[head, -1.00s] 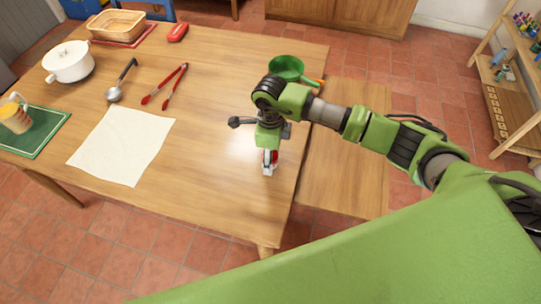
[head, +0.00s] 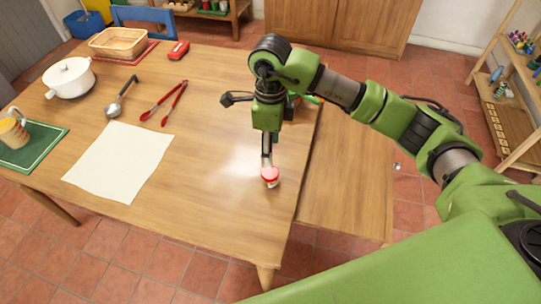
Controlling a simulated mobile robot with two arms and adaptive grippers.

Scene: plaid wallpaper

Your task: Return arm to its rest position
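My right arm comes in from the right and reaches over the table. Its gripper (head: 267,155) points down above a small jar with a red lid (head: 270,175). The jar stands upright on the wooden table near its right edge. The fingers appear edge-on and narrow, so I cannot tell how far apart they are or whether they still touch the lid. My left gripper is not in view.
A green item (head: 311,99) is mostly hidden behind my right arm. Red tongs (head: 172,103), a ladle (head: 121,97), a white pot (head: 69,78), a basket (head: 117,42), a white cloth (head: 119,161) and a mug (head: 13,131) on a green mat (head: 42,151) lie leftward. A bench (head: 347,185) adjoins the table's right side.

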